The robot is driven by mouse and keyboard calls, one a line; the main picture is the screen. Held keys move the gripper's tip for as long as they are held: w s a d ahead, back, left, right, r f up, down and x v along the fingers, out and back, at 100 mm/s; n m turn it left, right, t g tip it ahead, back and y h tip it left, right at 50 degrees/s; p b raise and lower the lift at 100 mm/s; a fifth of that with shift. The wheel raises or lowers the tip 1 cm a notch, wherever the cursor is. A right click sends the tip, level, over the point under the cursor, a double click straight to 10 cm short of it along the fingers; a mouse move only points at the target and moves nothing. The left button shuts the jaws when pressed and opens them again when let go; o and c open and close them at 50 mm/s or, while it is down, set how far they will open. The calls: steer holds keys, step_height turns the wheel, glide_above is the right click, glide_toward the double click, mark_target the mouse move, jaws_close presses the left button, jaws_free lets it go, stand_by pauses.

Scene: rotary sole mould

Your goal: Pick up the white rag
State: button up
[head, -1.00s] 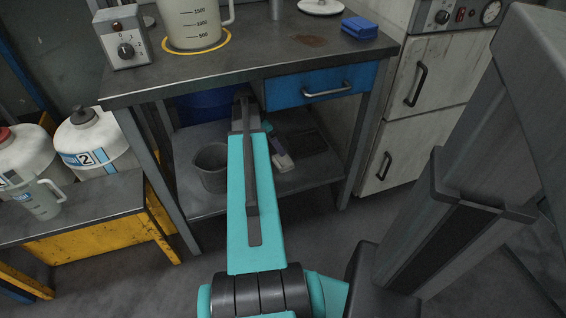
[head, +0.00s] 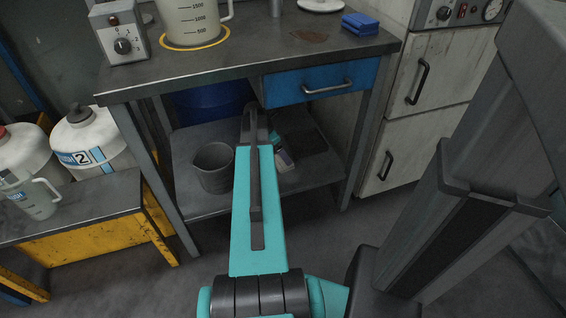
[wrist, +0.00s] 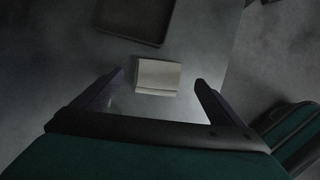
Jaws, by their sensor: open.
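The white rag (wrist: 157,77) is a small folded, pale rectangle lying flat on the lower shelf (wrist: 205,40). In the wrist view it lies between the two fingers of my gripper (wrist: 159,78), with a clear gap on each side. The fingers are spread and hold nothing. How far they are above the rag cannot be told. In the head view a small part of the rag (head: 285,159) shows just right of my teal arm, and my fingers are hidden.
A dark shallow tray (wrist: 135,38) lies close beyond the rag. A grey bucket (head: 214,172) stands left of my arm on the shelf. The bench top and blue drawer (head: 320,88) overhang the shelf.

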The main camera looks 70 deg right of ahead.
steer(key=shift+b+x, duration=1.3)
steer(key=shift+x, duration=1.35)
steer(key=shift+w, duration=0.15)
steer(key=c, duration=1.1)
steer(key=shift+r, duration=0.15)
steer(key=shift+c, duration=0.2)
steer(key=shift+r+p, duration=0.4)
steer(key=shift+r, duration=0.15)
steer(key=r, duration=0.1)
steer(key=r+p, duration=0.1)
steer(key=shift+a+r, duration=0.25)
steer(key=shift+r, duration=0.05)
steer(key=w+a+p, duration=0.1)
steer(key=w+a, duration=0.1)
steer(key=a, duration=0.2)
steer(key=w+a+p, duration=0.1)
steer(key=w+a, duration=0.1)
steer(key=a, duration=0.3)
steer(key=w+a+r+p, duration=0.1)
steer(key=a+p, duration=0.1)
steer(key=a, duration=0.3)
steer(key=shift+w+a, duration=0.15)
steer(key=shift+w, duration=0.25)
